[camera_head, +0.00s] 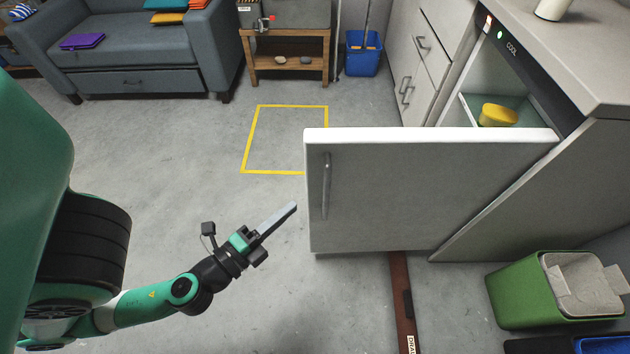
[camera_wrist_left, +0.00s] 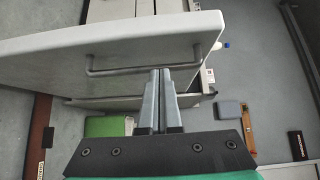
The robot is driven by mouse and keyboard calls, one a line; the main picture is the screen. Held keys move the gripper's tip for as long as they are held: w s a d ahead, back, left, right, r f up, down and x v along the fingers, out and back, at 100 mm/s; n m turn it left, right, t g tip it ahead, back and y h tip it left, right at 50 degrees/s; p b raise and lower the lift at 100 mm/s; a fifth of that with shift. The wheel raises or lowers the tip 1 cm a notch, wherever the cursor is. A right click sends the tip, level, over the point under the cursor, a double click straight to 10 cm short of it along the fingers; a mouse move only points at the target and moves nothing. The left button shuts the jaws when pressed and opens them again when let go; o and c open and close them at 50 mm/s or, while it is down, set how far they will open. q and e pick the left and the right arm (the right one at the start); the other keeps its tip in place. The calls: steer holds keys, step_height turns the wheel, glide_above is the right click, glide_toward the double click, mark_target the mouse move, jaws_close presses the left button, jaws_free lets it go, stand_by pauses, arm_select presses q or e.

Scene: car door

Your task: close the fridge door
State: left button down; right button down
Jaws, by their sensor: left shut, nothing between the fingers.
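The fridge door (camera_head: 420,190) stands wide open, swung out from the fridge under the counter. Its vertical bar handle (camera_head: 325,187) is near its left edge and also shows in the left wrist view (camera_wrist_left: 150,64). The fridge interior (camera_head: 480,85) shows behind the door, with a yellow item (camera_head: 498,115) inside. My left gripper (camera_head: 290,208) is shut and empty, to the left of the door's free edge and apart from it in the head view. In the left wrist view, its fingers (camera_wrist_left: 160,75) overlap the handle; contact cannot be told. My right gripper is not in view.
A green bin (camera_head: 515,292) stands on the floor at the lower right. A brown strip (camera_head: 402,295) lies on the floor below the door. White drawers (camera_head: 425,55) stand beyond the fridge. The floor around the yellow taped square (camera_head: 257,140) is clear.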

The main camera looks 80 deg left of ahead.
mark_target(316, 184)
arm_select(q)
steer(key=shift+r+p+x, duration=0.15)
steer(key=shift+p+x, duration=1.45)
steer(key=shift+x, duration=0.75)
steer(key=shift+r+p+x, duration=0.15)
steer(key=shift+p+x, duration=1.4)
steer(key=shift+x, duration=0.8)
